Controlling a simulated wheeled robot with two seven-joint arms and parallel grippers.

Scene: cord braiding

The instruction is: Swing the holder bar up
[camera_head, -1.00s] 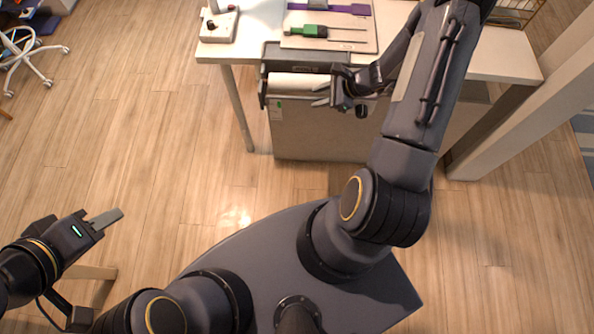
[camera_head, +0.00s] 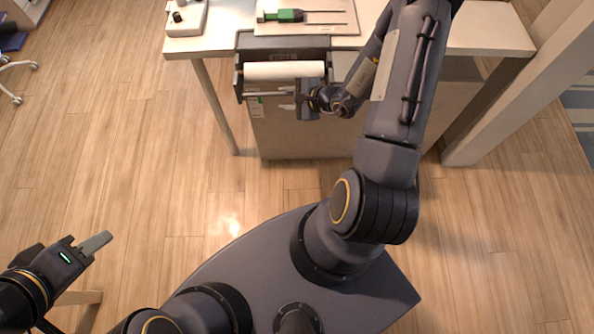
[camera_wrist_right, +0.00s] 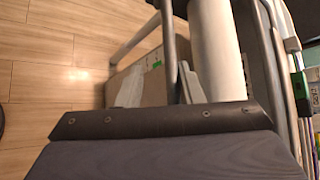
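The holder (camera_head: 284,43) is a dark frame at the table's front edge, with a white roll (camera_head: 284,70) across it. The grey holder bar (camera_head: 262,95) lies low along the front of the roll. My right gripper (camera_head: 287,99) is at the bar's right part, its two fingers apart. In the right wrist view, the bar (camera_wrist_right: 169,45) runs down between the open fingers (camera_wrist_right: 160,92), closer to the right one; contact is unclear. The white roll (camera_wrist_right: 217,50) is just right of them. My left gripper (camera_head: 97,243) hangs over the floor at lower left, far from the holder; its finger gap is not visible.
The white table (camera_head: 220,30) carries a board (camera_head: 345,16) with a green-handled tool (camera_head: 288,15) behind the holder. A white box (camera_head: 187,18) with dark knobs stands at the left corner. A panel (camera_head: 300,135) is below the holder.

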